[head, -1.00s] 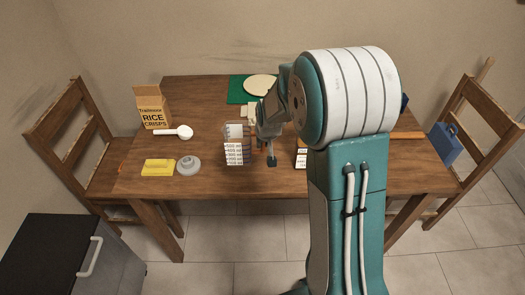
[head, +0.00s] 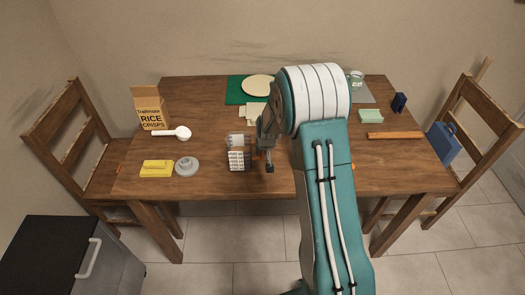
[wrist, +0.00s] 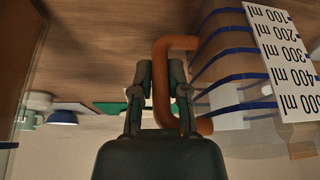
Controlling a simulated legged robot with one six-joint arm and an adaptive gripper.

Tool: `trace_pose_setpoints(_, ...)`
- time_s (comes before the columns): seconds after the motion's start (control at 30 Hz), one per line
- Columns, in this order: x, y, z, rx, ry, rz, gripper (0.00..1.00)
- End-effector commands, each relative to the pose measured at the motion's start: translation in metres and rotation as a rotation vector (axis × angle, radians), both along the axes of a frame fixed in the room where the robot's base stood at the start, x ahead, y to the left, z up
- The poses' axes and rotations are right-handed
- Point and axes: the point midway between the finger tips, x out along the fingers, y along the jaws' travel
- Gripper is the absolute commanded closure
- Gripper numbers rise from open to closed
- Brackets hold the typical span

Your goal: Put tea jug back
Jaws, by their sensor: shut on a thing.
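The tea jug (head: 238,155) is clear, with white volume labels and an orange handle. It is near the front middle of the table (head: 210,110). My gripper (head: 268,165) is at its right side. In the wrist view, my gripper (wrist: 160,100) is shut on the jug's orange handle (wrist: 163,60). The jug's body (wrist: 225,70) fills the right of that view, with blue bands and the ml label strip. I cannot tell whether the jug's base touches the table.
Left of the jug are a round grey piece (head: 187,166), a yellow box (head: 156,168), a white scoop (head: 172,133) and a rice crisps box (head: 150,108). A green board (head: 235,92) lies behind. A pale green block (head: 370,116) and wooden strip (head: 394,135) lie right.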

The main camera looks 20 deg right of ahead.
Motion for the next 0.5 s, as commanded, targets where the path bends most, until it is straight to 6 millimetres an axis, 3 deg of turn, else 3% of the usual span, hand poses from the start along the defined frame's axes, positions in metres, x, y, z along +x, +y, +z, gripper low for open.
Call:
trace_pose_setpoints(0.13, 0.0004, 0.0, -0.0015, 0.0, -0.001, 0.0, 1.0)
trace_pose_setpoints(0.17, -0.0001, 0.0, -0.0017, 0.0, 0.0, 0.0, 0.66)
trace_pose_setpoints(0.2, -0.0001, 0.0, -0.0016, 0.0, 0.0, 0.0, 0.48)
trace_pose_setpoints(0.5, 0.0001, 0.0, -0.0015, 0.0, 0.0, 0.0, 0.45)
